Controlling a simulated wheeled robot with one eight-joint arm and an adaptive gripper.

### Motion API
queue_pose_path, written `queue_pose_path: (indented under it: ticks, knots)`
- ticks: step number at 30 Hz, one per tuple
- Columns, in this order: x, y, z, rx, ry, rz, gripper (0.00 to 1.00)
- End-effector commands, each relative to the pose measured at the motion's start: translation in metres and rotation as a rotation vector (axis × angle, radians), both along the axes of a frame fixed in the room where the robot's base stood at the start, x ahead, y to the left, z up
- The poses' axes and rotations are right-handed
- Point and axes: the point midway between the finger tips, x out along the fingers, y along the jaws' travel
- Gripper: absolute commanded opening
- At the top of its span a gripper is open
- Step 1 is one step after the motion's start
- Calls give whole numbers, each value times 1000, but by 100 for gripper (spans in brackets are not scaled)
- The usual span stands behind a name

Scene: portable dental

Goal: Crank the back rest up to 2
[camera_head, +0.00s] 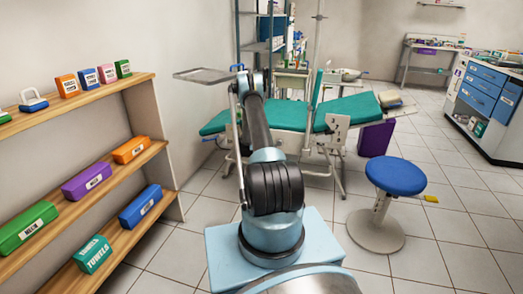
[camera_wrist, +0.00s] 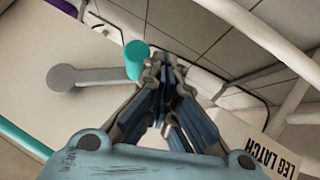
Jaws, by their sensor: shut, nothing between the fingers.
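The dental chair (camera_head: 285,115) with teal pads stands ahead of me in the head view. In the wrist view, a grey crank arm (camera_wrist: 95,77) with a round hub at its left end lies against a pale surface and carries a teal knob (camera_wrist: 135,58). My gripper (camera_wrist: 160,68) is shut and empty, its fingertips right beside the knob on its right side. I cannot tell whether they touch it. A tag reading LEG LATCH (camera_wrist: 278,158) shows at the lower right.
A blue stool (camera_head: 396,176) stands right of my arm. Wooden shelves (camera_head: 75,195) with labelled boxes line the left. A metal tray (camera_head: 203,75) hangs beyond my arm. A blue-drawer cabinet (camera_head: 485,100) is at the right. Tiled floor (camera_head: 440,225) is open at the front right.

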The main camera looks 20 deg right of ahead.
Motion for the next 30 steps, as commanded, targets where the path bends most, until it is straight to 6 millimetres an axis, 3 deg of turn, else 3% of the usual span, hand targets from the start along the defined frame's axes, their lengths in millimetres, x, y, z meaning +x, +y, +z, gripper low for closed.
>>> queue_pose_path:
  ticks: [12,30]
  knots:
    - [-12,-20,-31,-1,1,-5,0]
    - [-16,-28,-39,-1,0,-5,0]
